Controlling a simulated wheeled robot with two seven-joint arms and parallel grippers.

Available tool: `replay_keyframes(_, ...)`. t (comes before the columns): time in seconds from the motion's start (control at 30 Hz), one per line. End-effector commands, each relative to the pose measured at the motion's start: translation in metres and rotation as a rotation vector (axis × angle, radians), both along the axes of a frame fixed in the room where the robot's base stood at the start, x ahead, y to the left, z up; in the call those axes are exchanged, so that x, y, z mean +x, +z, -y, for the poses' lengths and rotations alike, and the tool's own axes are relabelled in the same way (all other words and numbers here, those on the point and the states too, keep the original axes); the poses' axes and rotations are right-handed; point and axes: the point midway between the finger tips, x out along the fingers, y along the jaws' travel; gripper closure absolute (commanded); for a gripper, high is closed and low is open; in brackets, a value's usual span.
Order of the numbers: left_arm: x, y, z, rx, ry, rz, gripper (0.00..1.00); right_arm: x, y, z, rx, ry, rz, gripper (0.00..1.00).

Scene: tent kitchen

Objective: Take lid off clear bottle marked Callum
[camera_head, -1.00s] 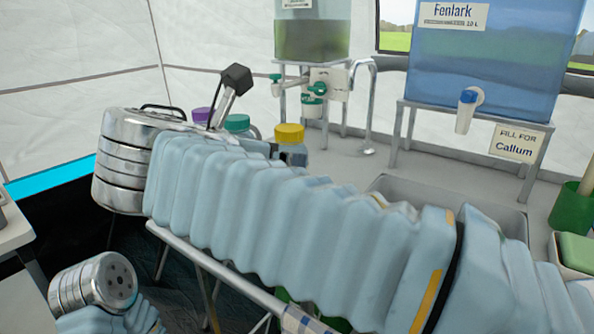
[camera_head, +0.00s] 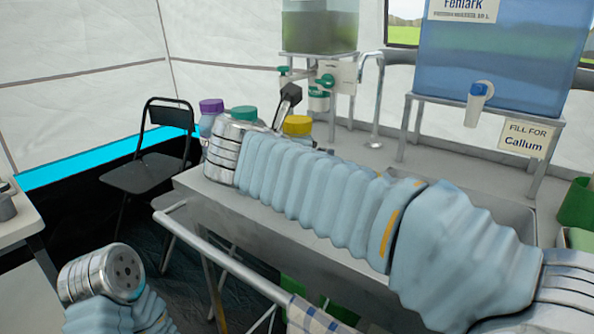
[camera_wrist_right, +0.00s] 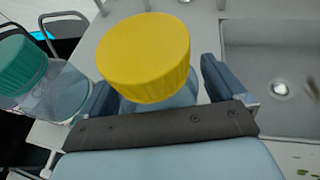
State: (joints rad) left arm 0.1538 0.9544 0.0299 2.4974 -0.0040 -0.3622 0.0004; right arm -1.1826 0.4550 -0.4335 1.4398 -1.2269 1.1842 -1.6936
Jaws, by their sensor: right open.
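A clear bottle with a yellow lid (camera_head: 297,124) stands on the counter behind my right arm. In the right wrist view the yellow lid (camera_wrist_right: 145,55) is large, with a bit of the bottle's body (camera_wrist_right: 180,97) below it. My right gripper (camera_wrist_right: 155,76) is open, with one finger on each side of this bottle; contact is not clear. A teal-lidded clear bottle (camera_wrist_right: 50,90) stands to its left, and a purple-lidded bottle (camera_head: 211,106) farther left. I can read no name on any bottle. My left gripper is out of view.
A sign reading "Fill for Callum" (camera_head: 526,139) hangs below a blue water tank (camera_head: 500,60). A greenish tank (camera_head: 320,30) stands behind the bottles. A metal sink (camera_wrist_right: 270,85) lies to the right. A black folding chair (camera_head: 150,170) stands left of the counter.

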Motion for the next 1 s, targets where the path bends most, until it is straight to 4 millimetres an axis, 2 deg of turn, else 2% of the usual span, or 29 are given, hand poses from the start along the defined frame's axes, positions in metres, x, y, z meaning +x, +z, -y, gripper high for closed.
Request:
replay_keyframes(0.07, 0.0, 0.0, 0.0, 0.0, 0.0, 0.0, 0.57, 0.0, 0.0, 0.0, 0.0, 0.0, 0.0, 0.04)
replay_keyframes(0.4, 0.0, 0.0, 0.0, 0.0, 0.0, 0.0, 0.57, 0.0, 0.0, 0.0, 0.0, 0.0, 0.0, 0.56)
replay_keyframes(0.43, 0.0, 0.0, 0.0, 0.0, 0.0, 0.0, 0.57, 0.0, 0.0, 0.0, 0.0, 0.0, 0.0, 0.59)
replay_keyframes(0.77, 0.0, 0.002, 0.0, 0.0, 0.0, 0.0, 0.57, 0.0, 0.006, 0.0, 0.001, 0.001, 0.001, 0.59)
replay_keyframes(0.87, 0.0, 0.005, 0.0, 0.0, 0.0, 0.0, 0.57, 0.0, 0.018, 0.0, 0.003, 0.0, 0.001, 0.59)
replay_keyframes(0.93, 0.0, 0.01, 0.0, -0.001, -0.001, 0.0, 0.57, 0.0, 0.034, 0.0, 0.005, -0.001, 0.002, 0.59)
replay_keyframes(1.0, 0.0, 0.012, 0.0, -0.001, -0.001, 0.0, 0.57, -0.012, 0.049, -0.007, 0.004, 0.003, 0.003, 0.59)
